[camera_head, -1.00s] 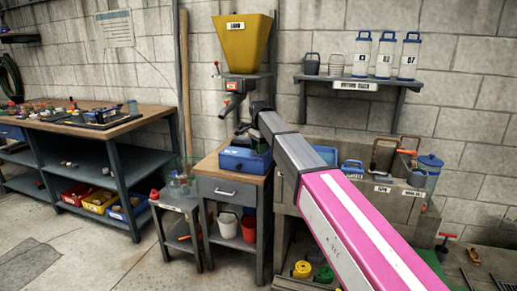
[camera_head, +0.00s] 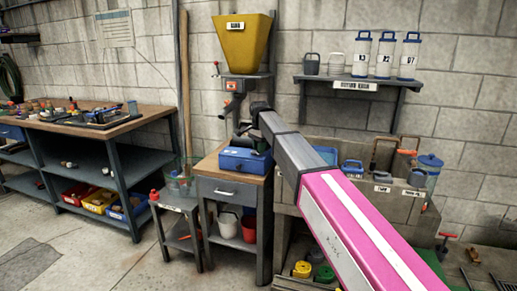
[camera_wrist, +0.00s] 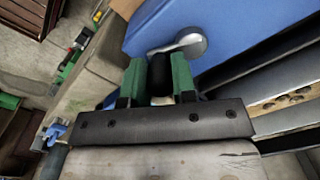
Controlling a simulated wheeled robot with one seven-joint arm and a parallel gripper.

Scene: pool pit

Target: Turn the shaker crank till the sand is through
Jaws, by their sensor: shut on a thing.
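The blue shaker box (camera_head: 245,160) stands on a small wooden-topped cabinet in the head view, below a yellow hopper (camera_head: 240,42) whose label is hard to read. In the wrist view the shaker's blue side (camera_wrist: 235,25) fills the upper right. A metal crank (camera_wrist: 190,44) with a black handle (camera_wrist: 161,76) comes off it. My gripper (camera_wrist: 159,74) has its green fingers shut on either side of this handle. In the head view my arm hides part of the area behind the box, and the gripper is hard to make out. I cannot see any sand.
A wall shelf (camera_head: 358,81) with white canisters hangs at right. A stone trough (camera_head: 400,200) with tools and cans stands below it. A long workbench (camera_head: 90,129) with small parts is at left, and a small side stand (camera_head: 178,203) is beside the cabinet. The floor at front left is clear.

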